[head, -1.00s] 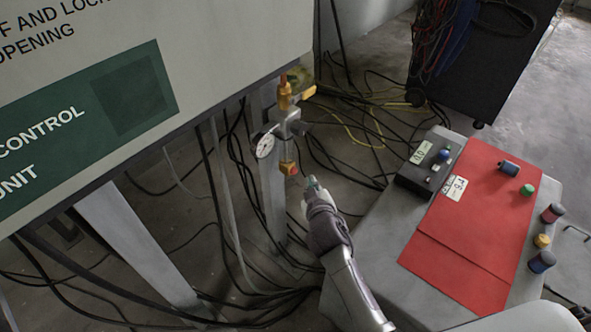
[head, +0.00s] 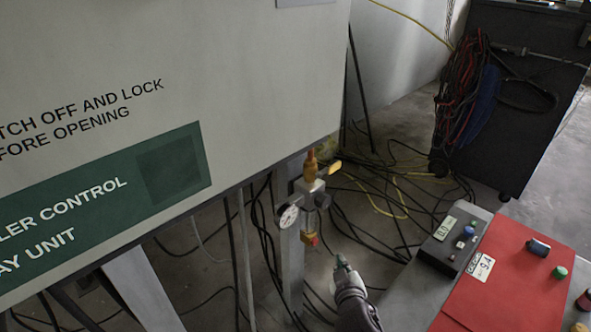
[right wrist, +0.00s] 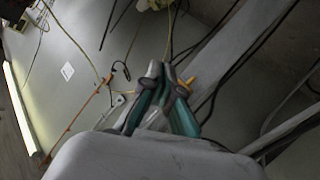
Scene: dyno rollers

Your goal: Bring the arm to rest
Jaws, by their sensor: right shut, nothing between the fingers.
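My right gripper (head: 342,262) is low in the middle of the head view, to the right of the brass valve and gauge fitting. Its fingers are together and hold nothing. In the right wrist view the green-and-grey fingers (right wrist: 163,88) point up the picture and meet near their tips. The brass valve (head: 311,168) with a yellow lever stands on the post, above and left of the gripper. The round gauge (head: 289,217) and a red-and-brass outlet (head: 311,239) sit below it. The gripper appears apart from them. My left gripper is not in view.
A large control cabinet (head: 230,75) fills the left. A black cart (head: 505,120) stands behind. Cables (head: 385,190) lie across the floor.

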